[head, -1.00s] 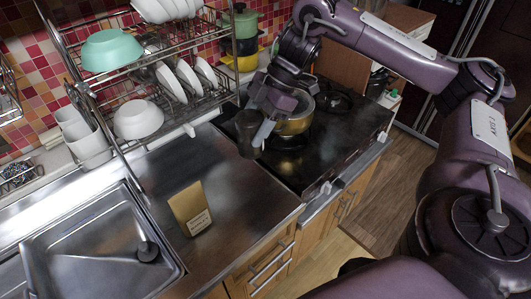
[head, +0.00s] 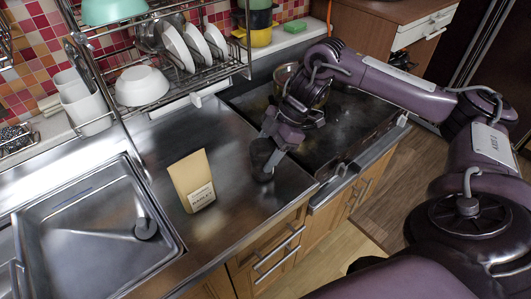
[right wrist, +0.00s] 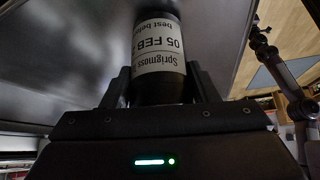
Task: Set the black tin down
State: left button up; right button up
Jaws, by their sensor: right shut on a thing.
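The black tin (head: 261,160) is a small dark cylinder at the counter's right part, beside the stove, in the head view. My right gripper (head: 268,147) is shut on it. In the right wrist view the tin (right wrist: 158,90) stands between the two fingers (right wrist: 160,88), with a white label carrying printed text and a date. The tin is at or just above the steel counter (head: 222,133); I cannot tell whether its base touches. My left gripper is not in view.
A tan paper bag (head: 192,181) stands on the counter left of the tin. The sink (head: 85,235) is further left. A dish rack (head: 185,85) with bowls and plates is behind. A pot (head: 305,85) sits on the stove (head: 345,125). Counter between bag and tin is clear.

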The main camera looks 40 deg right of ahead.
jog(key=shift+f, duration=0.2)
jog(key=shift+f, duration=0.15)
jog(key=o, duration=1)
jog(key=shift+o, duration=0.2)
